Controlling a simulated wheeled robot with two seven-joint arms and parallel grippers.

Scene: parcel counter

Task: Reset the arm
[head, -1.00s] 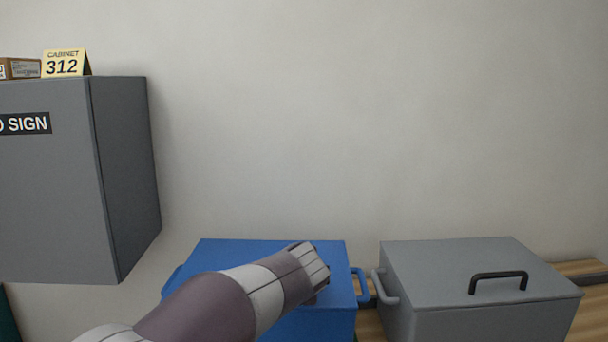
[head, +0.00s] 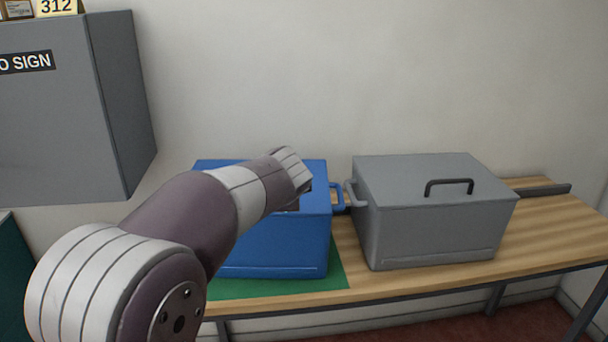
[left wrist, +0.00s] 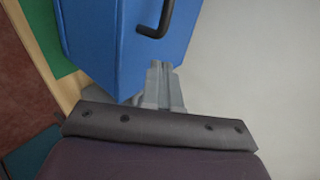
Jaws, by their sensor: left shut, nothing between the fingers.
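My left arm comes in from the left in the head view and reaches in front of the blue box (head: 270,245), covering part of its lid. My left gripper is mostly hidden behind my own wrist there. In the left wrist view the left gripper (left wrist: 161,70) is shut and empty, its fingers together close to an edge of the blue box (left wrist: 105,45). I cannot tell whether they touch it. The box's black handle (left wrist: 157,30) lies beyond the fingertips. My right gripper is not in view.
A grey box (head: 430,230) with a dark lid handle stands right of the blue one on a wooden counter (head: 555,225). A green mat (head: 335,278) lies under the blue box. A grey wall cabinet (head: 60,120) hangs at left. The counter's right end is mostly clear.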

